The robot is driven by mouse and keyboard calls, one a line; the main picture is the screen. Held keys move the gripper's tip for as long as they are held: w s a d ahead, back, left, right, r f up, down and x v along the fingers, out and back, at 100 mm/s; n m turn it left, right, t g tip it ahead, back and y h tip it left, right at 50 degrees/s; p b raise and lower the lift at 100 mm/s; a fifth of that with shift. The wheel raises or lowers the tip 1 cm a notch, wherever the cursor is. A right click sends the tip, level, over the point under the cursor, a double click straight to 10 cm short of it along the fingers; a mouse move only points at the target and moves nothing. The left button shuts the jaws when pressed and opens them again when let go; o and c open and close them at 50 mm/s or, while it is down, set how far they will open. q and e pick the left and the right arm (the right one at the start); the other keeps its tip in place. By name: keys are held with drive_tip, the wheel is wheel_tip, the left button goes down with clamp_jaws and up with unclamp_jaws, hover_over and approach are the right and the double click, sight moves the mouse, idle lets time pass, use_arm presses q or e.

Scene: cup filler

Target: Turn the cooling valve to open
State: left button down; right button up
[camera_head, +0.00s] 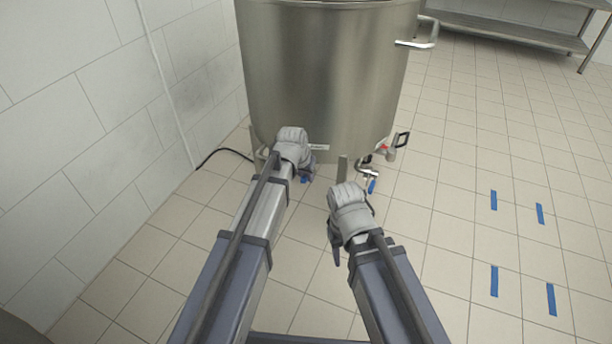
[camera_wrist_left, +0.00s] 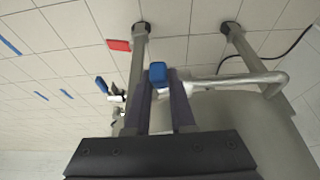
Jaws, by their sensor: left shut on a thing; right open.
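A blue valve handle (camera_wrist_left: 158,72) shows at the tips of my left gripper (camera_wrist_left: 162,100) in the left wrist view, on a metal pipe (camera_wrist_left: 235,82) under the kettle. The gripper is shut on this handle. In the head view my left gripper (camera_head: 308,162) is low at the kettle's front, and a bit of the blue handle (camera_head: 306,179) shows below it. Whether the valve is open or closed is unclear. My right gripper (camera_head: 338,240) is open and empty, above the floor in front of the kettle.
The large steel kettle (camera_head: 318,75) stands on legs (camera_head: 342,168). Right of centre under it are another blue handle (camera_head: 371,186) and a red part (camera_head: 383,147). A black cable (camera_head: 222,151) runs to the left wall. Blue tape marks (camera_head: 494,200) lie on clear floor at right.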

idle(0.8)
use_arm(q)
drive_tip(key=w+r+g+p, duration=0.1)
drive_tip(key=g+p, duration=0.1)
drive_tip(key=shift+w+d+r+y+p, duration=0.25)
drive_tip(key=shift+w+r+y+p, duration=0.1)
drive_tip(key=shift+y+p, duration=0.05)
drive_tip(key=shift+w+d+r+g+p, duration=0.15)
drive_tip(key=shift+w+g+p, duration=0.25)
drive_tip(key=shift+g, duration=0.5)
drive_tip(key=shift+w+r+g+y, duration=0.1)
drive_tip(key=shift+g+y, duration=0.4)
drive_tip(key=shift+g, duration=0.3)
drive_tip(key=c, duration=0.8)
unclamp_jaws()
drive_tip(key=shift+o, duration=0.2)
